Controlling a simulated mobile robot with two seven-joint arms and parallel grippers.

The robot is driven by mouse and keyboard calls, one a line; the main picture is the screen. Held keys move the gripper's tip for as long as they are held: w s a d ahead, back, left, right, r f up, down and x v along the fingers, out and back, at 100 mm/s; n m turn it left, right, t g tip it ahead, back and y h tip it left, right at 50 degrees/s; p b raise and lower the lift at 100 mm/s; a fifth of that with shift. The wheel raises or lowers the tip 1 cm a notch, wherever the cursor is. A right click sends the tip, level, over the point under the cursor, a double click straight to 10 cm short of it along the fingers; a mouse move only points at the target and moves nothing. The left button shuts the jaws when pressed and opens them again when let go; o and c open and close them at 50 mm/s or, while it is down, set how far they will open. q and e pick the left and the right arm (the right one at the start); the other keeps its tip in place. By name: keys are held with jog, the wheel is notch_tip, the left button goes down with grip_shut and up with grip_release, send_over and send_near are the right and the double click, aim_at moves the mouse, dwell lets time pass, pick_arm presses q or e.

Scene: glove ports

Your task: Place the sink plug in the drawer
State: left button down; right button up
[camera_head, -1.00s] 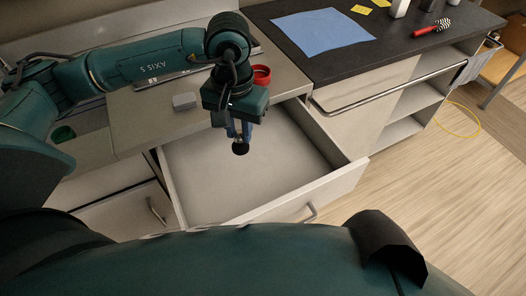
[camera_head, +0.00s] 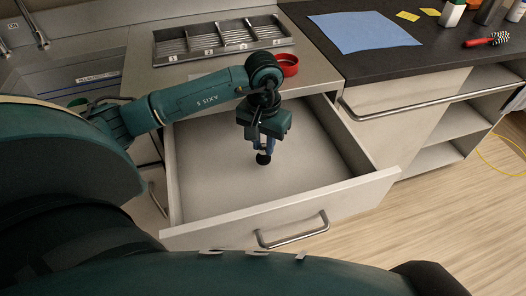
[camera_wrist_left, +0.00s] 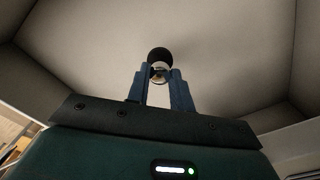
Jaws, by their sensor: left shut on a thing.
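My left gripper (camera_head: 264,146) is over the open drawer (camera_head: 195,196), with its fingers pointing down inside the drawer's outline. It is shut on the sink plug (camera_head: 264,159), a small round black piece with a lighter metal part. In the left wrist view the plug (camera_wrist_left: 159,56) sits between the two blue fingertips (camera_wrist_left: 159,76), with the pale drawer floor (camera_wrist_left: 230,60) behind it. I cannot tell whether the plug touches the drawer floor. My right gripper is not in view.
A red bowl (camera_head: 287,64) and a compartment tray (camera_head: 222,40) stand on the counter behind the drawer. A dark worktop with a blue sheet (camera_head: 362,32) is at the right. The sink (camera_head: 65,72) is at the left. The drawer floor around the plug looks empty.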

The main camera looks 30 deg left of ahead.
aim_at(264, 147)
pick_arm(q)
jog(key=shift+f, duration=1.95)
jog(key=c, duration=1.2)
grip_release()
jog(key=shift+c, duration=0.2)
jog(key=shift+r, duration=0.1)
jog(key=shift+r, duration=0.25)
notch_tip(264, 147, up, 12)
jog(key=shift+f, duration=0.15)
